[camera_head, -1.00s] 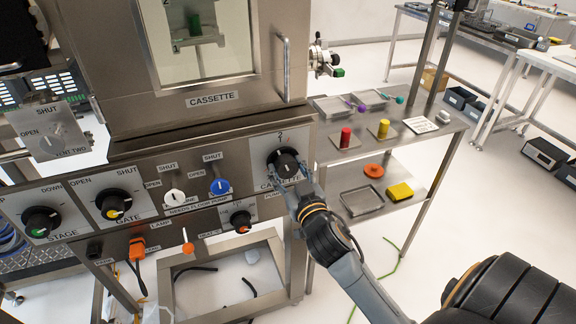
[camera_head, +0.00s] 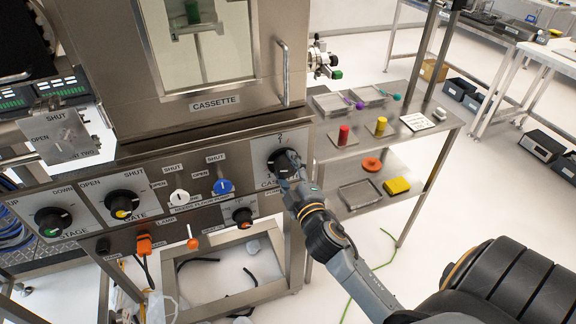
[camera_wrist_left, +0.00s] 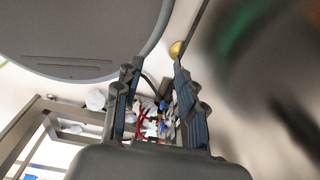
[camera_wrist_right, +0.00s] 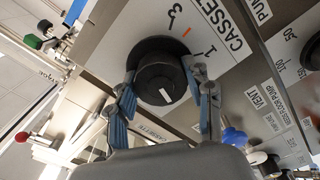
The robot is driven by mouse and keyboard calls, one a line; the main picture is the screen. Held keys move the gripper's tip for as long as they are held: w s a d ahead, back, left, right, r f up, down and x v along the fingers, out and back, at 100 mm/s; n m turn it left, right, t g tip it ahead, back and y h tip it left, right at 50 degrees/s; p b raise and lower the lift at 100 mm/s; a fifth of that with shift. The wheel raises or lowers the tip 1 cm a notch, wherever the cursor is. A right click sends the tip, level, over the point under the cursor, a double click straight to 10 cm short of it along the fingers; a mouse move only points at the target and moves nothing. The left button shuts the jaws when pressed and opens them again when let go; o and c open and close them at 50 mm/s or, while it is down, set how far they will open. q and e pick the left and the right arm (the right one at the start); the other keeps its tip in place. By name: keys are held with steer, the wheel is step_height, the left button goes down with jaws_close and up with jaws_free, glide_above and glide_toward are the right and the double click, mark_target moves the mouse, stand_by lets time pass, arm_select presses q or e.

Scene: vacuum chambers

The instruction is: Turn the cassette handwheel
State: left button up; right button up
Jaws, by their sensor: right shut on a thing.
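The cassette handwheel is a round black knob (camera_head: 279,158) on a pale plate, on the right of the front panel. In the right wrist view the knob (camera_wrist_right: 162,78) fills the space between my fingers and shows a short white mark. The plate (camera_wrist_right: 205,45) around it carries numbers, an orange line and the word CASSETTE. My right gripper (camera_head: 289,170) is shut on the knob, and its fingers (camera_wrist_right: 167,97) lie on opposite sides of it. My left gripper (camera_wrist_left: 157,95) shows only in its wrist view, its fingers apart with nothing between them.
The same panel holds a blue knob (camera_head: 223,187), a white knob (camera_head: 179,196), a gate knob (camera_head: 124,204) and a stage knob (camera_head: 52,221). A vertical door handle (camera_head: 283,72) stands above. A side shelf (camera_head: 398,150) with small parts is at the right.

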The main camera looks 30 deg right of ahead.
steer(key=n, duration=0.2)
steer(key=n+p, duration=0.1)
steer(key=n, duration=0.2)
steer(key=r+n+p, duration=0.1)
steer(key=n, duration=0.1)
steer(key=shift+w, duration=0.1)
steer(key=n+p, duration=0.1)
steer(key=n, duration=0.3)
steer(key=shift+d, duration=0.1)
steer(key=shift+n+p, duration=0.75)
steer(key=shift+n, duration=1.15)
steer(key=o, duration=1)
steer(key=shift+o, duration=0.7)
steer(key=shift+w+f, duration=0.1)
steer(key=shift+f, duration=0.2)
